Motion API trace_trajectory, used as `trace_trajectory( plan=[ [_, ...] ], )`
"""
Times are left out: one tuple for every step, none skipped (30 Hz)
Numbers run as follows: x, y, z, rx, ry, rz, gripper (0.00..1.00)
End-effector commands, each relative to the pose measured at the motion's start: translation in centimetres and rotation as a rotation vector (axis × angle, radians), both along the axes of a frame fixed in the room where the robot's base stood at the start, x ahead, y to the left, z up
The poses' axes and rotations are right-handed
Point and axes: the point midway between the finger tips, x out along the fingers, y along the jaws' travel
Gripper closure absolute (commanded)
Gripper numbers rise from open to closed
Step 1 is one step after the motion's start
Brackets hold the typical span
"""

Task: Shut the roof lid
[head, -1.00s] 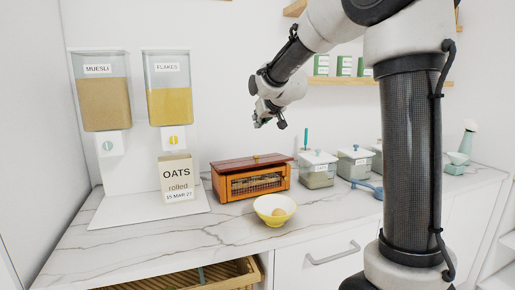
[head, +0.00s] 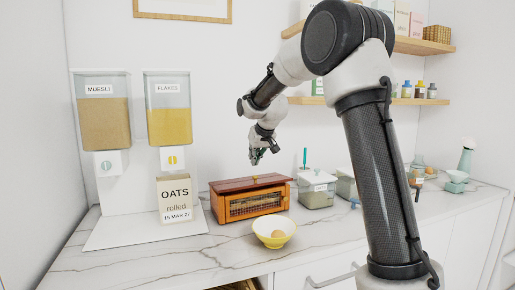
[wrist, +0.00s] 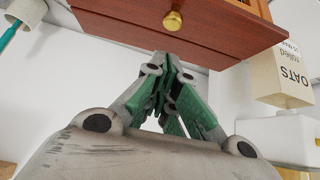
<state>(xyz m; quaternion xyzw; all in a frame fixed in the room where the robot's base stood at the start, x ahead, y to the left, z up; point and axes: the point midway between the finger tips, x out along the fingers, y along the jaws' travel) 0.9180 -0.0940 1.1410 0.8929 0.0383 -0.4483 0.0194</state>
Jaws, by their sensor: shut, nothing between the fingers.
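The wooden box (head: 256,205) stands on the counter, with a mesh front and a red-brown roof lid (head: 230,185). The lid lies over the top of the box; I cannot tell whether a small gap is left under it. A small brass knob shows on the lid in the wrist view (wrist: 173,21). My gripper (head: 257,160) is shut and empty, just above the lid near its right half. In the wrist view my gripper's fingertips (wrist: 168,62) are together close to the lid's edge (wrist: 120,15); contact cannot be told.
A yellow bowl (head: 262,228) stands in front of the box. The oats carton (head: 174,199) and the cereal dispensers (head: 168,115) are on the left. Glass canisters (head: 316,196) stand on the right. The front left counter (head: 150,255) is clear.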

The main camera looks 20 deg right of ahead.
Motion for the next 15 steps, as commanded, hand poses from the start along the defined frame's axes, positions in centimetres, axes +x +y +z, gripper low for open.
trace_trajectory(
  plan=[
    [-0.3,0.0,-0.9,0.000,0.003,0.000,1.00],
    [-0.4,0.0,-1.3,0.000,0.004,0.000,1.00],
    [-0.5,0.0,-1.8,0.000,0.003,0.000,1.00],
    [-0.5,0.0,-2.1,0.000,0.002,0.000,1.00],
    [-0.5,0.0,-2.4,0.000,0.003,0.000,1.00],
    [-0.6,-0.1,-2.7,0.000,0.003,0.000,1.00],
    [-0.6,-0.1,-2.9,0.000,0.003,0.000,1.00],
    [-0.6,-0.1,-3.0,0.000,0.002,0.000,1.00],
    [-0.6,-0.1,-3.1,0.000,0.001,0.000,1.00],
    [-0.6,-0.1,-3.2,0.000,0.001,0.000,1.00],
    [-0.7,-0.1,-3.2,0.000,0.001,0.000,1.00],
    [-0.7,-0.1,-3.2,0.000,0.001,0.000,1.00],
    [-0.7,-0.1,-3.2,0.000,0.001,0.000,1.00],
    [-0.7,-0.1,-3.2,0.000,0.001,0.000,1.00],
    [-0.7,-0.1,-3.2,0.000,0.001,0.000,1.00]
  ],
)
